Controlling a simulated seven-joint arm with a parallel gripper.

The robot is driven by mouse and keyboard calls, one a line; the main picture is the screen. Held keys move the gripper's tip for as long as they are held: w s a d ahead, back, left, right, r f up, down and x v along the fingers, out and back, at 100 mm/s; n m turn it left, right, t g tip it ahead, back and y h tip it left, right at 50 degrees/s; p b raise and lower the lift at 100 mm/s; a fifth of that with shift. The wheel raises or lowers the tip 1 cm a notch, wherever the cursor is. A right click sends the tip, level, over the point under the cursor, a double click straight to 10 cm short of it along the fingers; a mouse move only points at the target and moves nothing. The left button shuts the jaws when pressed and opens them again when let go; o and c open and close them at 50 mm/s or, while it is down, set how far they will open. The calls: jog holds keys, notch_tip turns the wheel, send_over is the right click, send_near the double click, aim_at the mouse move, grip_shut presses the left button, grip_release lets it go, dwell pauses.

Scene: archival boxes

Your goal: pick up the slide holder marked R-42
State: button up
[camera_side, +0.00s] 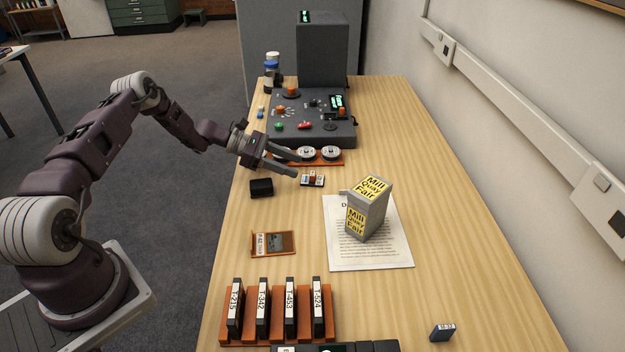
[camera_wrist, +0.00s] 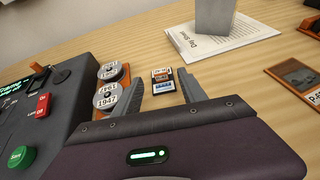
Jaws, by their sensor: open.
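A flat orange-brown holder (camera_side: 280,243) with a dark picture lies on the table in front of my arm. Its white end label seems to read P-42 or R-42; I cannot tell the letter. It also shows, cut off, at the right edge of the wrist view (camera_wrist: 297,75). My gripper (camera_side: 298,166) is open and empty, well behind this holder in the side view. In the wrist view a small dark cartridge (camera_wrist: 162,80) with white and orange labels appears between the fingers, lying on the table. It also shows in the side view (camera_side: 313,180).
A grey box marked Mill Quay Fair (camera_side: 366,212) stands on a printed sheet (camera_side: 372,258). A rack (camera_side: 279,340) with several labelled dark cases stands at the front. A control panel (camera_side: 313,115) and an orange tray with reels (camera_side: 333,160) are behind. A black block (camera_side: 261,187) sits near the left edge.

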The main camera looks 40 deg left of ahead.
aim_at(312, 173)
jog(key=x, duration=0.7)
jog(key=shift+a+f, duration=0.1)
jog(key=shift+f, duration=0.15)
jog(key=c, duration=1)
